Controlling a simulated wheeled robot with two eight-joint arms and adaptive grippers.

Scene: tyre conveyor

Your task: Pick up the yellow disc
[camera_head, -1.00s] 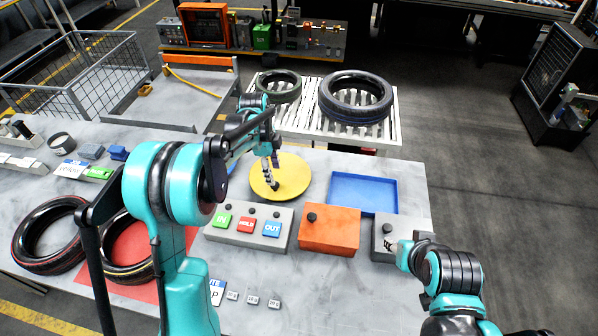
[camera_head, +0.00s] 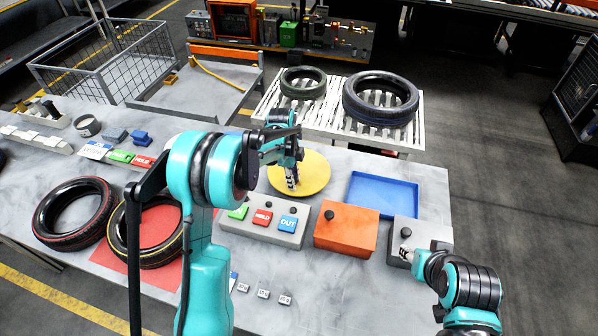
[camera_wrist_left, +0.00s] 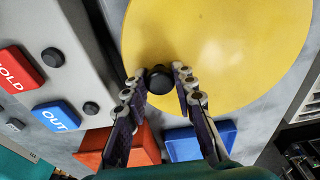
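The yellow disc (camera_head: 314,172) lies flat on the grey table behind the button panel. My left gripper (camera_head: 291,182) hangs over its front left part, fingers pointing down and hiding some of it. In the left wrist view, the disc (camera_wrist_left: 225,45) fills the upper part. A black knob (camera_wrist_left: 159,79) shows against its edge, between the open fingertips (camera_wrist_left: 159,84), with gaps on both sides; whether it is fixed to the disc I cannot tell. My right gripper (camera_head: 405,252) is by the grey box at the right; its fingers are too small to read.
The button panel (camera_head: 240,228), an orange box (camera_head: 345,237) and a blue tray (camera_head: 384,194) stand close to the disc. The grey box (camera_head: 430,232) is at the right edge.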

